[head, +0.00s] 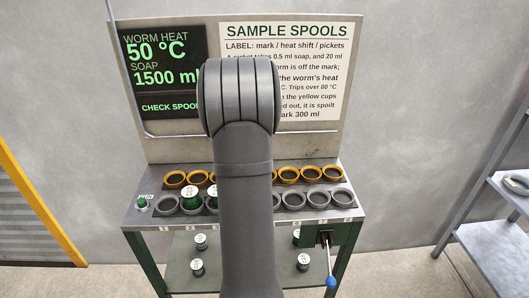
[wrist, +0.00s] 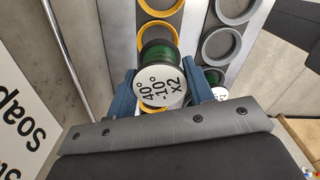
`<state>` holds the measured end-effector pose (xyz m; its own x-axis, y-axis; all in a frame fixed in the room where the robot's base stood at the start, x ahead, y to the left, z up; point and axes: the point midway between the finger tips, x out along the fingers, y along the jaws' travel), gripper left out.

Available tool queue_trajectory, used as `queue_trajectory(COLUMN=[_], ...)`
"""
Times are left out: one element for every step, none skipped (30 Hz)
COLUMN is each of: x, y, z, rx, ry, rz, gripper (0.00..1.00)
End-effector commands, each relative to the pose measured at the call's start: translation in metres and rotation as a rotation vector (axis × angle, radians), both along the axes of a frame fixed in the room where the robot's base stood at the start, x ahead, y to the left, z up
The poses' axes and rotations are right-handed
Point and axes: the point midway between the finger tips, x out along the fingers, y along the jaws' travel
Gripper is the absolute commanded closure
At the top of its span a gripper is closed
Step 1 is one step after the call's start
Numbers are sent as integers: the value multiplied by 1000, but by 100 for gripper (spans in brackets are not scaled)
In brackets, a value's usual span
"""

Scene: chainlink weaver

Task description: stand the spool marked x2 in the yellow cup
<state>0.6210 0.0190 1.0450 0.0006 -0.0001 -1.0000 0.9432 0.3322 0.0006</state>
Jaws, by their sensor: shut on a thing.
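The spool marked x2 (wrist: 161,85) shows in the wrist view, with a white label reading 40°, -10°, x2 and dark green winding. My gripper (wrist: 160,78) has its blue fingers shut on the spool, one on each side. A yellow cup (wrist: 143,36) shows just past the spool, partly covered by it; whether they touch I cannot tell. In the head view several yellow cups (head: 288,175) stand in the back row of the bench. My arm hides my gripper, the held spool and the middle cups there.
Grey cups (head: 318,198) form the front row; green spools (head: 189,193) stand at its left. Another spool (wrist: 220,93) shows beside my right finger. More spools (head: 197,266) stand on the lower shelf. A blue-tipped lever (head: 330,280) is at front right. A sign panel (head: 290,130) rises behind.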

Motion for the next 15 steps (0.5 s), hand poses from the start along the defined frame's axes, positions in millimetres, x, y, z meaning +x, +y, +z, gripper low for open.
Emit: queue_trajectory(x=[3, 3, 4, 4, 4, 4, 4, 4, 4, 3, 4, 4, 4, 4, 4], y=[4, 6, 7, 8, 8, 8, 7, 7, 7, 7, 7, 7, 7, 7, 7], z=[-2, -3, -5, -6, -9, -13, -16, -20, -26, -30, -35, -40, -45, -49, -54], rx=[0, 0, 0, 0, 0, -1, 0, 0, 0, 0, 0, 0, 0, 0, 0], ry=[0, 0, 1, 1, 1, 2, 2, 2, 3, 4, 3, 2, 3, 2, 2], rz=[7, 9, 11, 11, 11, 11, 11, 11, 11, 11, 10, 10, 10, 10, 10], gripper=[80, 80, 80, 80, 80, 80, 80, 80, 80, 80, 80, 80, 80, 80, 80])
